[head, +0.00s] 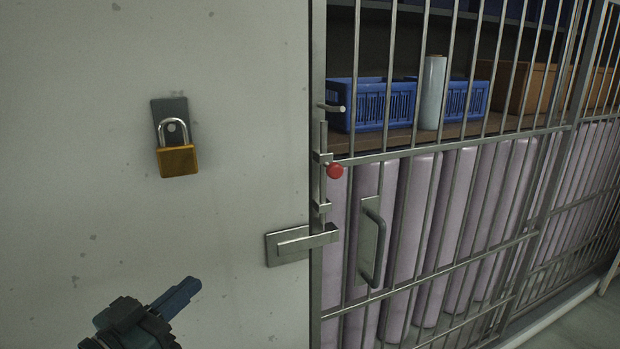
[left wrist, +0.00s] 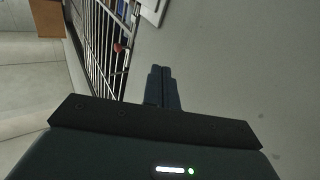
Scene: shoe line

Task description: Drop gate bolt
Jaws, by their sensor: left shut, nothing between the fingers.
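The gate bolt (head: 323,185) is a slim upright metal rod in brackets on the edge post of the barred gate (head: 450,148). Its red knob (head: 335,171) sticks out beside the upper bracket, and also shows in the left wrist view (left wrist: 117,47). I cannot tell exactly where the rod's lower end sits. Below it, a flat metal latch bar (head: 305,240) reaches from a plate on the pale wall to the gate post. My left gripper (head: 188,290) is shut and empty, low in front of the wall, left of and below the bolt, touching nothing. My right gripper is out of view.
A brass padlock (head: 178,161) hangs from a plate on the wall. A grey pull handle (head: 373,242) is on the gate. Behind the bars are blue crates (head: 371,101), a pale roll (head: 432,92) and several tall pinkish rolls (head: 413,220). The wall around my left gripper is clear.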

